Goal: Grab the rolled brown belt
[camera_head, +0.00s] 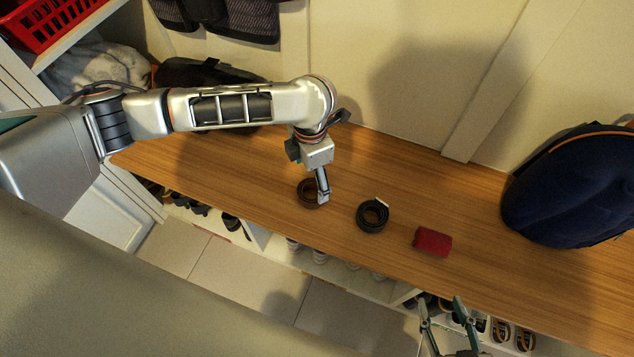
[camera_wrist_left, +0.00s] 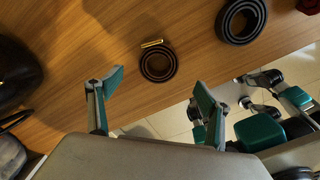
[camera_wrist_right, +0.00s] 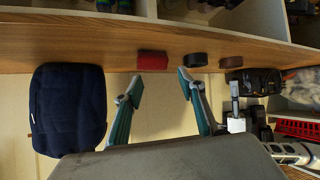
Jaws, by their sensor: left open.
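The rolled brown belt (camera_head: 304,187) lies on its edge-coil on the wooden bench top, partly covered by my left gripper (camera_head: 323,191) in the head view. In the left wrist view the belt (camera_wrist_left: 147,70) shows as a ring with a gold buckle, ahead of my left gripper (camera_wrist_left: 158,84). The left fingers are apart and empty, and the belt appears beyond the tips. My right gripper (camera_head: 447,312) is at the front edge of the bench. In the right wrist view its fingers (camera_wrist_right: 160,81) are apart and empty; the brown belt (camera_wrist_right: 231,62) is far off.
A rolled black belt (camera_head: 372,227) and a red wallet-like item (camera_head: 432,242) lie to the right of the brown belt. A dark blue backpack (camera_head: 570,190) stands at the far right. A black bag (camera_head: 200,73) is behind my left arm. Shoes fill cubbies below the bench.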

